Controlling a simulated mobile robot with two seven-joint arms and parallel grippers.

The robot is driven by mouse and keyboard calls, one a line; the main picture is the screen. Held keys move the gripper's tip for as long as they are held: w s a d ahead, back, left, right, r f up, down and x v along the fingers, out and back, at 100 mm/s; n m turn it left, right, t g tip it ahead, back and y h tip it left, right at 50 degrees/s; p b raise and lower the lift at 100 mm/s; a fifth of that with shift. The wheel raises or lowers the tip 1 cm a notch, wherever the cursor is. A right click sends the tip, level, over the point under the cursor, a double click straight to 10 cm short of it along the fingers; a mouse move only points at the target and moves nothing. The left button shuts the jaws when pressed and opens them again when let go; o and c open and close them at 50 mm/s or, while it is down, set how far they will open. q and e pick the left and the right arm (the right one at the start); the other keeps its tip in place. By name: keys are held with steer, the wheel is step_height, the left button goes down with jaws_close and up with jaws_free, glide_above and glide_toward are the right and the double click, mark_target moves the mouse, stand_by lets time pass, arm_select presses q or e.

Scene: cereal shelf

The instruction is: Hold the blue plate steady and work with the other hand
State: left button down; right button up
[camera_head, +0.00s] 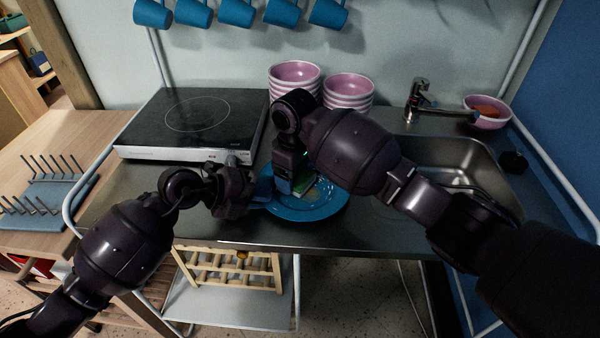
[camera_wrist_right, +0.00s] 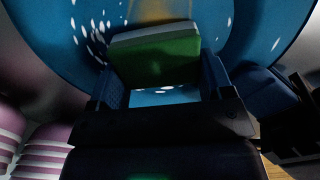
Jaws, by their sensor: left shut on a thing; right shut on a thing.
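The blue plate (camera_head: 318,211) lies at the front of the steel counter. It fills the upper part of the right wrist view (camera_wrist_right: 265,45), with white specks and a brownish smear at the top. My left gripper (camera_head: 259,201) is shut on the plate's left rim. My right gripper (camera_head: 299,187) points down over the plate, shut on a green and white sponge (camera_wrist_right: 155,62). In the head view the sponge (camera_head: 304,188) is partly hidden by the gripper. It is at the plate's surface; I cannot tell whether it touches.
A black cooktop (camera_head: 195,122) stands behind left. Pink striped bowls (camera_head: 348,92) are stacked behind the plate. The sink (camera_head: 450,160), faucet (camera_head: 418,95) and a pink bowl with an orange thing (camera_head: 487,112) are right. A blue dish rack (camera_head: 45,205) is far left. Blue mugs (camera_head: 236,12) hang above.

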mark_target(304, 182)
steer(key=shift+s+f, duration=0.15)
steer(key=shift+s, duration=1.1)
steer(key=shift+w+d, duration=0.15)
steer(key=shift+d, duration=0.9)
steer(key=shift+w+r, duration=0.25)
steer(key=shift+w, duration=0.95)
steer(key=shift+s+a+f, duration=0.1)
steer(key=shift+s+a, duration=0.05)
steer(key=shift+a, duration=1.1)
steer(key=shift+d+r, duration=0.15)
steer(key=shift+r, duration=2.85)
steer(key=shift+r, duration=1.5)
